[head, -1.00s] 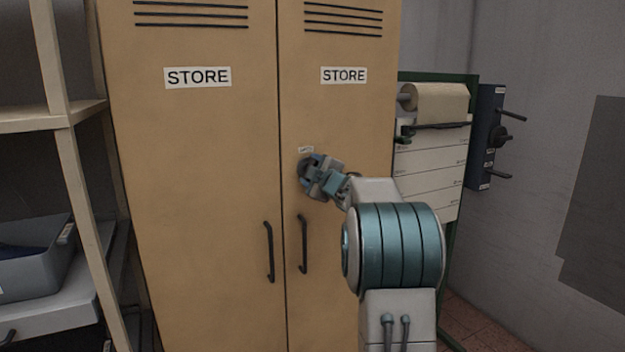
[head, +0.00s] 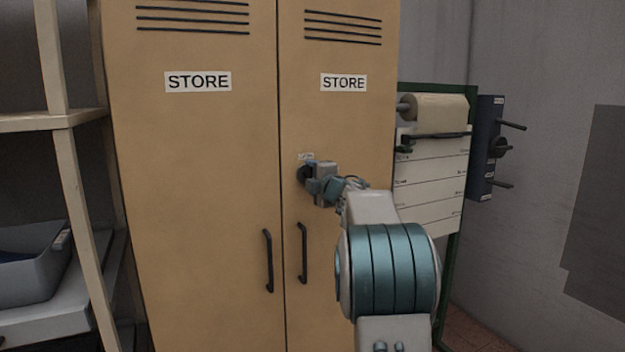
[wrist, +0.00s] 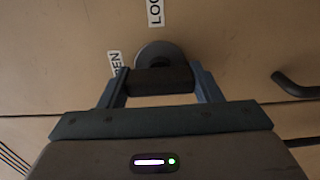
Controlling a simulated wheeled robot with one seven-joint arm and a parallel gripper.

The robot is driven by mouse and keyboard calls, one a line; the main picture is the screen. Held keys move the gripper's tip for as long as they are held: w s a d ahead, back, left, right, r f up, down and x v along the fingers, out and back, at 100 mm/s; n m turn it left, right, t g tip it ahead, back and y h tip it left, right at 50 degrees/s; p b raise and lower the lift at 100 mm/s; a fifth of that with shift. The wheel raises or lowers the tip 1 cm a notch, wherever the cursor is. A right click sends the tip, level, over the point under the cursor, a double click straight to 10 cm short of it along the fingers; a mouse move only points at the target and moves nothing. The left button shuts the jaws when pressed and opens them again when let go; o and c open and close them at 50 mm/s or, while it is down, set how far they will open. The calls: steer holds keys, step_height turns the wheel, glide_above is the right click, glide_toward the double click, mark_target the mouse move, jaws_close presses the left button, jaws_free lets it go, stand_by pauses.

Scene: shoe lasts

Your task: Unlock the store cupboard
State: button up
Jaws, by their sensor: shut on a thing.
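The store cupboard (head: 215,150) is tan with two tall doors, both shut. On its right door is a round lock knob (head: 304,175), mostly hidden by my gripper in the head view. The wrist view shows the knob's dark grip bar (wrist: 160,79) in front of a grey disc. My gripper (head: 312,178) is shut on this bar, with one finger at each end of it in the wrist view (wrist: 155,85). A partly hidden label ending in "EN" (wrist: 115,64) and a cut-off label "LOC" (wrist: 155,12) sit beside the disc.
Two black door handles (head: 268,261) (head: 303,253) stand below the knob, either side of the seam. A shelf rack (head: 65,150) with a grey bin (head: 35,275) is at the left. A paper-roll stand (head: 435,150) and a dark blue wall box (head: 485,150) are at the right.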

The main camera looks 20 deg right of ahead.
steer(key=o, duration=1)
steer(key=s+b, duration=0.1)
steer(key=s, duration=1.3)
steer(key=shift+d+b, duration=0.25)
steer(key=shift+b, duration=0.1)
steer(key=shift+a, duration=0.1)
